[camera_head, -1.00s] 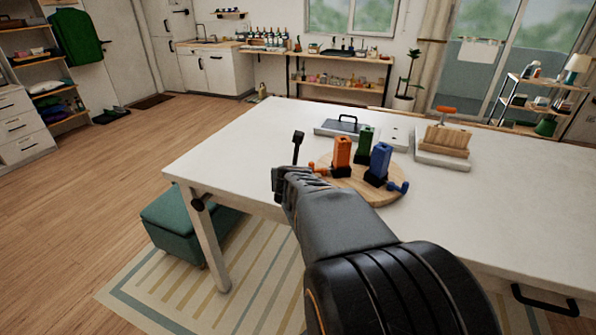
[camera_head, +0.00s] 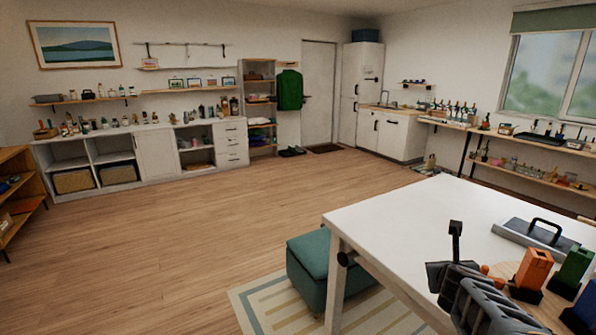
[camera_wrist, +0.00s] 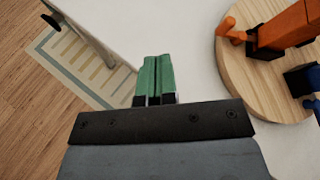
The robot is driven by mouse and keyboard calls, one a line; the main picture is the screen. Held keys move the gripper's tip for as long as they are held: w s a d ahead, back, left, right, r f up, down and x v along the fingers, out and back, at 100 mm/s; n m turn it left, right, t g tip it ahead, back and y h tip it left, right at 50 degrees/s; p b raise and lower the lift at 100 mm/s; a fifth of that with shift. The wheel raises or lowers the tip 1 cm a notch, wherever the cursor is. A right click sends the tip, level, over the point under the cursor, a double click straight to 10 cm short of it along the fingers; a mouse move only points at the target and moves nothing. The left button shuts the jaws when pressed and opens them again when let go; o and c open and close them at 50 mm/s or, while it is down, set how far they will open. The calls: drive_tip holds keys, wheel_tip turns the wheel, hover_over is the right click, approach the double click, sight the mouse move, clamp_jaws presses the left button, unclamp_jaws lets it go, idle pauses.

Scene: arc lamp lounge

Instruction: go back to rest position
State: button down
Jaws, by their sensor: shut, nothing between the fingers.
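My gripper (camera_wrist: 154,80) shows in the wrist view as two green fingers pressed together with nothing between them. It points down over the white table's edge, left of the round wooden board (camera_wrist: 236,78). In the head view my arm's end is at the lower right, over the table (camera_head: 400,222), and hides part of the board. The fingertips are hidden there.
A green stool (camera_head: 310,262) is beside the table.

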drive_tip(key=s+a+f+n+g+y+p, duration=0.15)
drive_tip(key=a+n+y, duration=0.25)
drive_tip(key=a+n, duration=0.55)
drive_tip(key=s+a+f+n+g+y, duration=0.15)
drive_tip(key=a+n+y, duration=0.3)
drive_tip(key=n, duration=1.05)
drive_tip(key=s+a+r+n+g+h+p, duration=0.1)
drive_tip(key=s+a+n+g+p, duration=0.1)
drive_tip(key=s+n, duration=0.2)
drive_tip(key=s+a+n+g+h+p, duration=0.1)
drive_tip(key=s+a+n+g, duration=0.1)
drive_tip(key=s+n, duration=0.3)
drive_tip(key=a+n, duration=0.1)
drive_tip(key=n, duration=0.3)
drive_tip(key=shift+s+a+r+n+p, duration=0.15)
drive_tip(key=shift+a+r+n+p, duration=0.2)
drive_tip(key=shift+r, duration=0.05)
drive_tip(key=shift+h, duration=0.25)
